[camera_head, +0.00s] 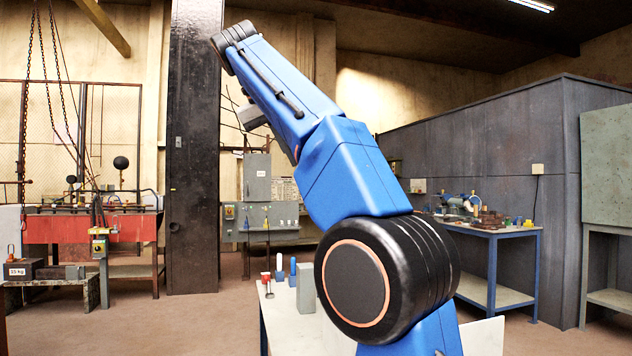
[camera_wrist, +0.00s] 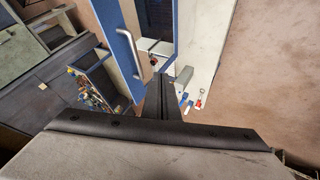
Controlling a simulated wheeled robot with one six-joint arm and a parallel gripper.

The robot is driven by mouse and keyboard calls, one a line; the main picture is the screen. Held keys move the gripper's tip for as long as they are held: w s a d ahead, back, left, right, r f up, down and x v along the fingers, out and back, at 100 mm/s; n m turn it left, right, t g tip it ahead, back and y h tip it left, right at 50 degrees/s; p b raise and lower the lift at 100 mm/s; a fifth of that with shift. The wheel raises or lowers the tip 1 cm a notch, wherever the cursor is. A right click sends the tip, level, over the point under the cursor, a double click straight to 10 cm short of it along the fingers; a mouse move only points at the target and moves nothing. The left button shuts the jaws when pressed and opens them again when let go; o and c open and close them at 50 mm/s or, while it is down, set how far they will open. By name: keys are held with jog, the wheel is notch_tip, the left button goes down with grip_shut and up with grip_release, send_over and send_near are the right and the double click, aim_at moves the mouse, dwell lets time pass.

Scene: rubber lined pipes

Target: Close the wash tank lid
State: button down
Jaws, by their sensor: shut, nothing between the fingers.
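I cannot make out a wash tank or its lid for certain in either view. A long red tank-like body (camera_head: 90,228) stands at the left in the head view, with dark pipework along its top. I cannot tell whether it is the wash tank. My gripper shows in the wrist view, its dark fingers (camera_wrist: 170,92) together and empty, above the floor and bench area. In the head view my arm reaches up to the left, and the fingers cannot be made out there. My gripper is not touching anything visible.
A pale bench (camera_head: 305,325) with small red- and blue-topped items stands low beside my arm. A blue-legged workbench (camera_head: 515,237) with tools is at the right by a grey partition (camera_head: 485,140). A dark column (camera_head: 193,150) rises left of centre. Brown floor (camera_head: 200,325) is open at left.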

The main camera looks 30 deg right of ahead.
jog(key=w+d+f, duration=0.1)
jog(key=d+f, duration=0.6)
jog(key=d, duration=0.2)
jog(key=shift+w+d, duration=0.15)
jog(key=shift+d, duration=0.15)
dwell(0.5)
